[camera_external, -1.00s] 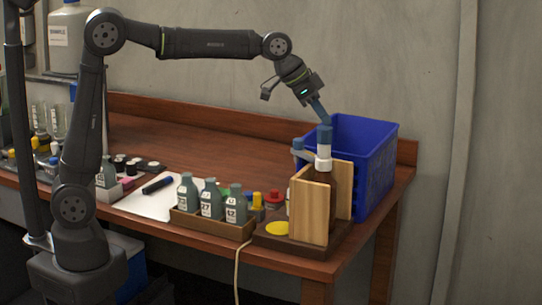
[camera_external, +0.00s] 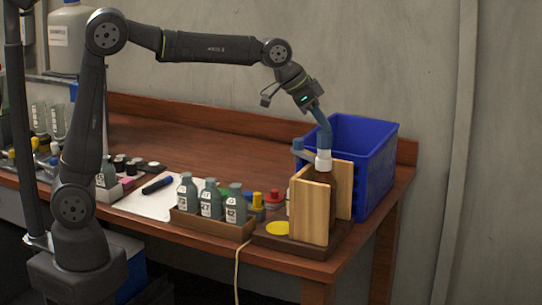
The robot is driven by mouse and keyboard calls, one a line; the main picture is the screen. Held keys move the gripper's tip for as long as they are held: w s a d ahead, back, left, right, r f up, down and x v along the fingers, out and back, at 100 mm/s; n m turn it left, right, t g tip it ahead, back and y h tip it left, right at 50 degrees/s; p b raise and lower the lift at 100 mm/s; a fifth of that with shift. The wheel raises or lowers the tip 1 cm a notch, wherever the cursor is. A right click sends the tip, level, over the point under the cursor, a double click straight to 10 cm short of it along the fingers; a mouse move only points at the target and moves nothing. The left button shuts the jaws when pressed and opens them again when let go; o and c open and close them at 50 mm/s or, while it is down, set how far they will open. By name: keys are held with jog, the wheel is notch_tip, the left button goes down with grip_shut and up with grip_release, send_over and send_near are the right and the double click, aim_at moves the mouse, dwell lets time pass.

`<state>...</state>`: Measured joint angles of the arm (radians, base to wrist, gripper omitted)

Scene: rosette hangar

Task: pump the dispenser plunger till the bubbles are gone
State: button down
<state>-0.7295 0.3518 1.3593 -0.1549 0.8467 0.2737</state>
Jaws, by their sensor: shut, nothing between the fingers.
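The dispenser stands upright at the right end of the bench, its brown bottle (camera_external: 334,190) partly hidden between wooden side boards (camera_external: 311,210). It has a white collar (camera_external: 323,160), and a blue plunger head (camera_external: 325,143) sits low, just above that collar. A blue-tipped spout (camera_external: 299,145) points left. My gripper (camera_external: 326,127) is shut and empty, slanting down with its blue fingertips seemingly touching the top of the plunger head. Bubbles are not visible at this size.
A blue crate (camera_external: 376,165) stands close behind and right of the dispenser. A yellow disc (camera_external: 278,228) lies by the boards. A wooden rack (camera_external: 210,225) of grey labelled bottles stands to the left. The back middle of the bench (camera_external: 200,145) is clear.

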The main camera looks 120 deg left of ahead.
jog(key=shift+r, duration=3.35)
